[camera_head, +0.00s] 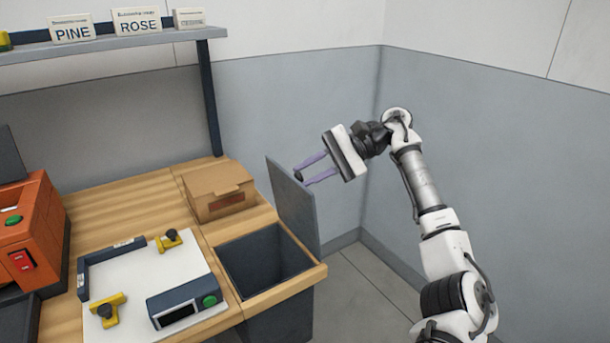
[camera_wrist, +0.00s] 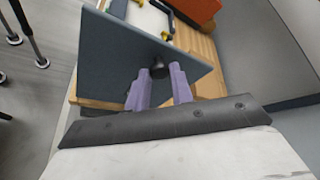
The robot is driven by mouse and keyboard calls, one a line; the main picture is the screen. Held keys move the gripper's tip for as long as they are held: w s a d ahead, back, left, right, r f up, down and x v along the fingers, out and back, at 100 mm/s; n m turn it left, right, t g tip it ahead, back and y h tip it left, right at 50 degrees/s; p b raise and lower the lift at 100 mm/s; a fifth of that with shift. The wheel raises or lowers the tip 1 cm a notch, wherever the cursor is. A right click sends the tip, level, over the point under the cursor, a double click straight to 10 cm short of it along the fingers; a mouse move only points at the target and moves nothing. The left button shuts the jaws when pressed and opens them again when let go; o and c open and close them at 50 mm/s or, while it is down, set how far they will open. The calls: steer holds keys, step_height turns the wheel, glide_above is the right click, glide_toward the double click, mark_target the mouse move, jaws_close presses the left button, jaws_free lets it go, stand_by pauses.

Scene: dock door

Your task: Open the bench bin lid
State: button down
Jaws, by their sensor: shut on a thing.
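The bench bin (camera_head: 268,262) is a dark, open-topped box set into the wooden bench, and its empty-looking inside shows. Its grey lid (camera_head: 291,208) stands up, near vertical, along the bin's right edge. The lid's face also fills the middle of the wrist view (camera_wrist: 120,50). A small black knob (camera_wrist: 161,72) is on the lid. My gripper (camera_head: 304,174) reaches in from the right at the lid's top, its purple fingers shut on the knob. The fingertips (camera_wrist: 163,74) partly hide the knob's sides in the wrist view.
A cardboard box (camera_head: 217,191) sits on the bench behind the bin. A white board (camera_head: 150,270) with yellow clamps and a dark device lies left of the bin. An orange machine (camera_head: 28,235) stands at far left. Grey walls enclose the right side, with clear floor below.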

stand_by(0.4)
steer(key=c, duration=1.2)
jaws_free()
steer(key=shift+d, duration=0.1)
steer(key=p+v, duration=0.6)
steer(key=v, duration=0.6)
steer(key=shift+f, duration=0.1)
